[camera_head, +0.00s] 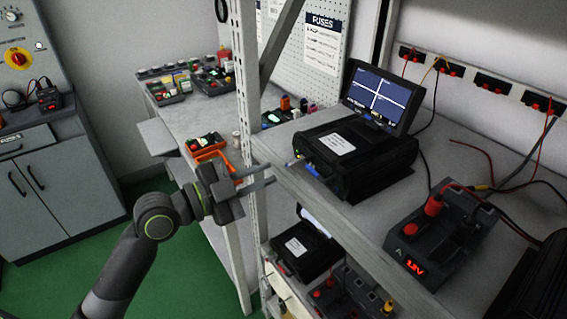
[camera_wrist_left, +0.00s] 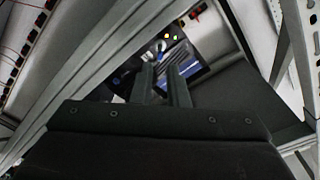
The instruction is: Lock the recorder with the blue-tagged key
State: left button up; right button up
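The recorder (camera_head: 358,150) is a black box with a raised, lit screen (camera_head: 380,95), near the front edge of the upper rack shelf. Its front face, with small lights and a blue strip (camera_head: 312,168), faces my left gripper (camera_head: 272,175). That gripper is just outside the shelf edge, fingers apart and pointing at the recorder's front, with nothing seen between them. In the left wrist view, the gripper (camera_wrist_left: 162,85) shows a gap between its fingers, and the recorder front (camera_wrist_left: 180,52) lies beyond. A small pale and blue piece (camera_head: 291,162) sits by the recorder's front corner; I cannot tell whether it is the key. My right gripper is out of view.
A rack post (camera_head: 246,80) stands close behind my left gripper. A unit with a red "1.2V" display (camera_head: 440,240) is on the shelf at right, with loose cables behind. A second black box (camera_head: 305,250) is on the lower shelf. An orange tray (camera_head: 207,148) lies on the bench.

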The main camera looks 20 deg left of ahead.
aim_at(287, 165)
pick_arm(q)
jog(key=shift+p+x, duration=0.6)
jog(key=shift+x, duration=2.1)
jog(key=shift+c, duration=0.3)
grip_shut()
